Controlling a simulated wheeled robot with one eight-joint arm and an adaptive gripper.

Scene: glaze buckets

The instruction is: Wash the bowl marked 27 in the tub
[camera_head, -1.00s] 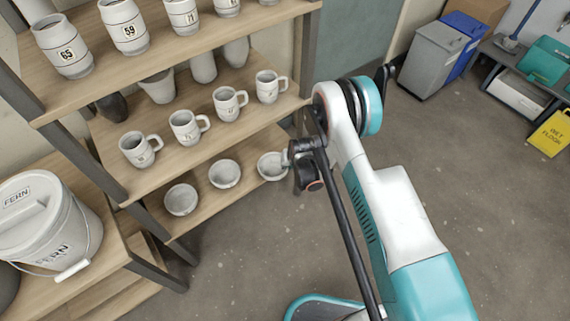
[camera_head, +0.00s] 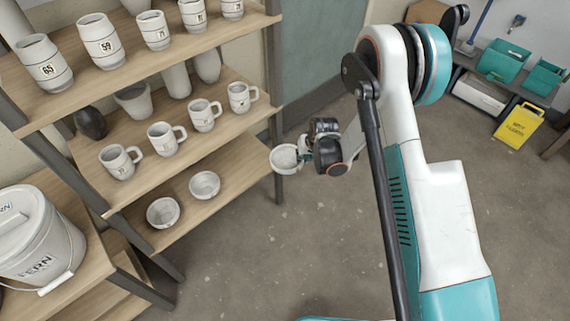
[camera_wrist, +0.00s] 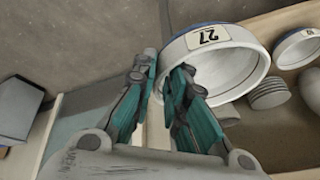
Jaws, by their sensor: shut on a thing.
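The bowl marked 27 (camera_wrist: 215,70) is a white bowl with a number label on its outside, readable in the wrist view. My gripper (camera_wrist: 164,78) is shut on its wall, with teal fingers on either side of the rim. In the head view the bowl (camera_head: 286,159) is held out in the air beside the right end of the shelves, and my gripper (camera_head: 304,152) is at its right side. The bowl looks tilted in the wrist view. I cannot make out which thing is the tub.
Two other bowls (camera_head: 163,212) (camera_head: 204,185) stand on the lower shelf. Several mugs (camera_head: 167,138) and numbered jars (camera_head: 101,41) fill the shelves above. A white FERN bucket (camera_head: 38,245) stands at left. Teal bins (camera_head: 503,61) and a yellow sign (camera_head: 519,124) are at right. The middle floor is clear.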

